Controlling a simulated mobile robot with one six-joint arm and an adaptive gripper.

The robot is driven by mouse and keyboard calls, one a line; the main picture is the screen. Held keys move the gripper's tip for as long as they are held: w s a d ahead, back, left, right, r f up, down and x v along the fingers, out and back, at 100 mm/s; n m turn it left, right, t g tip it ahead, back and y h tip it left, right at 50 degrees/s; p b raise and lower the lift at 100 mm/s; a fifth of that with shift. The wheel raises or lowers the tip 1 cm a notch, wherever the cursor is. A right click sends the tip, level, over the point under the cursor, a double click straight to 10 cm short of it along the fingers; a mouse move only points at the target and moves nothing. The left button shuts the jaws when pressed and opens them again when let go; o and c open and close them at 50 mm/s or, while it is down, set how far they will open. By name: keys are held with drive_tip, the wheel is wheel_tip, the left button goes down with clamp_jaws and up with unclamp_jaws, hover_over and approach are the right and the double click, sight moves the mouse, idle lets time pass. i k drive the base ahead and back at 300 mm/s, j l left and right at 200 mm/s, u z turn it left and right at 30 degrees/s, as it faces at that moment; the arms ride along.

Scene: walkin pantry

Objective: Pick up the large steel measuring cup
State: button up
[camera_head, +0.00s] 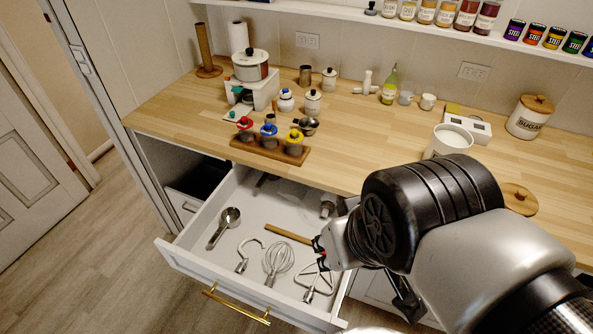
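A steel measuring cup (230,216) with a long handle lies at the left in the open white drawer (182,260), its round bowl toward the back. Another steel cup or scoop (308,125) is on the wooden counter, close behind the jar rack; which of the two is larger is hard to tell. My gripper (319,252) is over the right side of the drawer, well to the right of the cup in the drawer. It is small and partly hidden by my arm, so its opening and any contact are unclear.
The drawer also holds a whisk (277,260), a hook (245,256), a flat beater (318,282) and a wooden rod (288,234). A rack (268,151) with colour-lidded jars stands at the counter's front edge. The counter's middle is fairly clear.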

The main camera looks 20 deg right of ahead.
sight(266, 175)
drive_tip(key=j+u, duration=0.2)
drive_tip(key=u, duration=1.3)
drive_tip(key=i+j+z, duration=0.1)
drive_tip(key=i+j, duration=1.35)
drive_tip(key=i+l+z, duration=0.15)
drive_tip(key=z, duration=0.35)
drive_tip(key=i+z, duration=0.3)
drive_tip(key=z, duration=0.15)
drive_tip(key=i+z, duration=0.2)
drive_tip(key=z, duration=0.3)
drive_tip(key=i+j+z, duration=0.2)
drive_tip(key=z, duration=0.3)
drive_tip(key=i+j+z, duration=0.2)
drive_tip(key=z, duration=0.25)
drive_tip(key=i+z, duration=0.55)
drive_tip(key=z, duration=0.25)
drive_tip(key=i+j+z, duration=0.2)
drive_tip(key=z, duration=0.15)
drive_tip(key=i+j+z, duration=0.25)
drive_tip(key=z, duration=0.15)
